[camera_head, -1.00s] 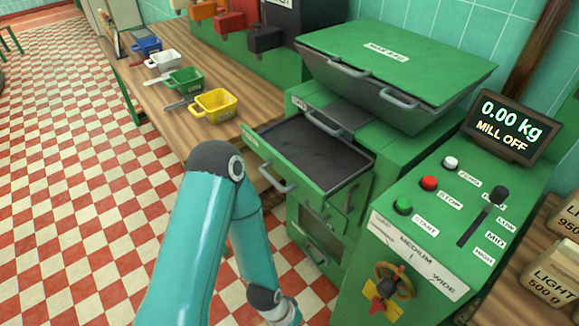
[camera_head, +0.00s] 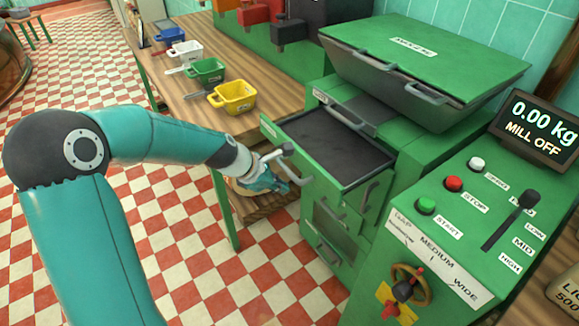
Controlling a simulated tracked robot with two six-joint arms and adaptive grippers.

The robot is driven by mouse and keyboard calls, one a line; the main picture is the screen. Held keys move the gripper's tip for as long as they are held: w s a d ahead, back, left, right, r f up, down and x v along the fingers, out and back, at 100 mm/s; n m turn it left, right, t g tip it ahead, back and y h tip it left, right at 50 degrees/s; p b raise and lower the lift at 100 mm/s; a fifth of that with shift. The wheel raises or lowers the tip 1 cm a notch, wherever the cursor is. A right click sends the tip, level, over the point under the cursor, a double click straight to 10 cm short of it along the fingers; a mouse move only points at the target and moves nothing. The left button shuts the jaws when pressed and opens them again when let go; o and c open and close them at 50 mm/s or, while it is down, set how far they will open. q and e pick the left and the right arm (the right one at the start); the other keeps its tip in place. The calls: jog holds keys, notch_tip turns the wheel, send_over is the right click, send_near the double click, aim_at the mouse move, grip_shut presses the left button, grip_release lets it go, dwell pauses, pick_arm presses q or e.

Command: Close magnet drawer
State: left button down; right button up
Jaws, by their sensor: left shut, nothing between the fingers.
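The magnet drawer (camera_head: 318,143) is a shallow green tray with a dark floor. It sticks out from the green mill (camera_head: 420,148), below the grey hopper, and looks empty. Its front has a grey bar handle (camera_head: 293,168). My left gripper (camera_head: 284,180) is at the drawer's front, beside the handle, with its fingers shut and nothing between them. I cannot tell whether it touches the drawer front or the handle. My right gripper does not show.
A wooden bench (camera_head: 190,100) at the left carries yellow (camera_head: 234,96), green, white and blue scoops. The mill's control panel (camera_head: 460,215) with buttons, lever and handwheel stands at the right. A display (camera_head: 540,125) reads 0.00 kg, MILL OFF. Checkered floor is clear at lower left.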

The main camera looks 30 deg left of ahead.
aim_at(301, 167)
pick_arm(q)
jog(key=a+r+n+t, duration=0.2)
jog(key=a+r+n, duration=0.15)
jog(key=r, duration=0.45)
jog(key=shift+n, duration=0.45)
jog(key=x, duration=0.5)
jog(key=b+x, duration=0.1)
jog(key=x, duration=0.4)
jog(key=shift+w+d+r, duration=0.2)
jog(key=shift+w+r, duration=0.05)
jog(key=shift+r, duration=0.05)
